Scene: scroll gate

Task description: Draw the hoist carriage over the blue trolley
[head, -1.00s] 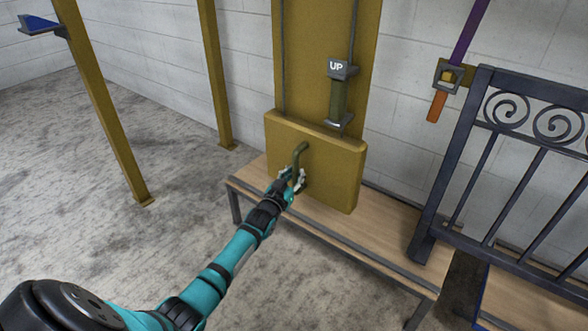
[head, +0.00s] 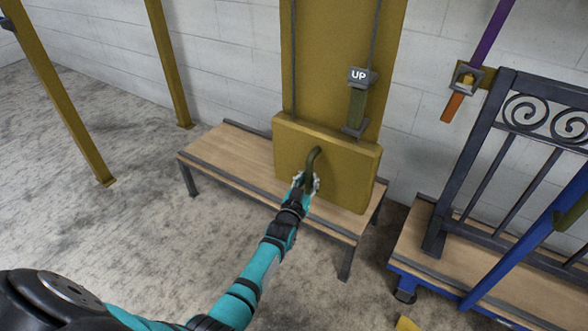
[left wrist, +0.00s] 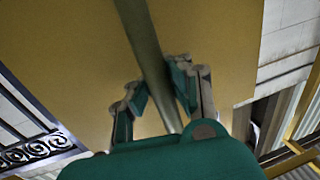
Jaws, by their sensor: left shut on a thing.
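The hoist carriage (head: 345,188) is a mustard-yellow block with a dark bent handle (head: 313,160) on its front, standing before a tall yellow column. My left gripper (head: 306,181) is shut on the handle. In the left wrist view, the fingers (left wrist: 155,97) lie on both sides of the handle bar (left wrist: 140,40), with the yellow face behind. The carriage stands over the right part of a low wooden bench (head: 225,155). The blue trolley (head: 420,283), with wood deck and blue frame, stands at the right, apart from the bench; its right part is cut off. My right gripper is not in view.
A dark scroll gate (head: 478,190) stands upright over the trolley deck. A blue pole (head: 525,240) slants in front of it. Yellow posts (head: 170,65) stand at the left. Bare floor shows between bench and trolley.

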